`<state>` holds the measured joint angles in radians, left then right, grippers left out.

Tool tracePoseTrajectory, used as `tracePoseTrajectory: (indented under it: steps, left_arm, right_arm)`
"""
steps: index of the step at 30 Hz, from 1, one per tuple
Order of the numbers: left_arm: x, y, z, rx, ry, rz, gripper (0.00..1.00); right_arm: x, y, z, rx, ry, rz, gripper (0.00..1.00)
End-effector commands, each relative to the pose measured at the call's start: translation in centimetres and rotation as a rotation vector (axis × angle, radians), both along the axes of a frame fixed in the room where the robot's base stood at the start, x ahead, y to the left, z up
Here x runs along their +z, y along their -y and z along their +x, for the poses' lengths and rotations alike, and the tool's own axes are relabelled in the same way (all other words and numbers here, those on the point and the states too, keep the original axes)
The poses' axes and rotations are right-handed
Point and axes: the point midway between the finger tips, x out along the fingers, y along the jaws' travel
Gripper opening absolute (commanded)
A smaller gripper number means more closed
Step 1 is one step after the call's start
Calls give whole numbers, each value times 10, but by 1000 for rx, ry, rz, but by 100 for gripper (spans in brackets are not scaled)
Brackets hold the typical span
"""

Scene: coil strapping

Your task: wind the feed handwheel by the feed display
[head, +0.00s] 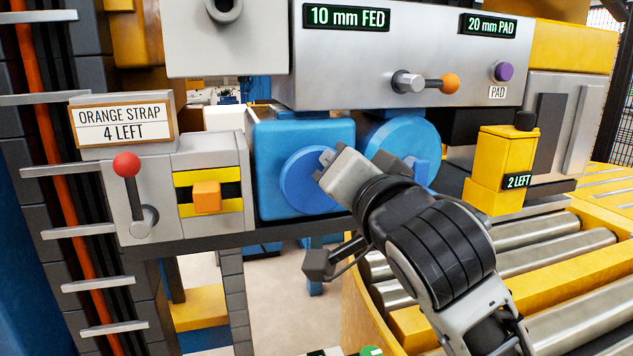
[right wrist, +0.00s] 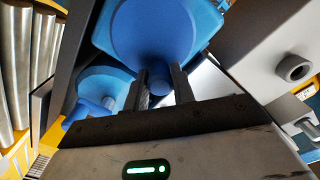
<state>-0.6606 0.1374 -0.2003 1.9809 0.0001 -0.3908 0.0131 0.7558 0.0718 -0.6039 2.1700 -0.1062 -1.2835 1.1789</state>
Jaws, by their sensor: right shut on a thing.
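The feed handwheel (head: 300,182) is a blue disc on the front of a blue housing, below the green feed display (head: 347,17), which reads "10 mm FED". My right gripper (head: 325,165) is at the disc's right side, its arm coming in from the lower right. In the right wrist view the handwheel (right wrist: 165,30) fills the top, and my two fingers are shut on its blue handle (right wrist: 160,84). The handle is hidden in the head view. My left gripper is in neither view.
A second blue wheel (head: 402,140) stands close on the right, partly behind my gripper. A "20 mm PAD" display (head: 488,26), an orange-knobbed lever (head: 449,83) and a purple button (head: 503,71) are above. A red-knobbed lever (head: 127,165) is left. Rollers (head: 545,230) lie lower right.

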Motion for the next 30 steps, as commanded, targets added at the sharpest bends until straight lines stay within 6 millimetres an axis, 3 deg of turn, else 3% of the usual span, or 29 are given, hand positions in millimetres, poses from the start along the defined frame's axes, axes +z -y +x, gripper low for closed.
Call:
tracePoseTrajectory:
  steps: [3,12,21,30]
  left_arm:
    - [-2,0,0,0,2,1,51]
    - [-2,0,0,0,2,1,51]
    - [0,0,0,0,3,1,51]
    - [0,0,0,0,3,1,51]
  right_arm:
    - [-6,2,1,3,-46,121,2]
    - [-6,3,1,1,-56,153,2]
    - [-18,9,3,1,-176,518,2]
    - [-20,10,3,1,-187,552,2]
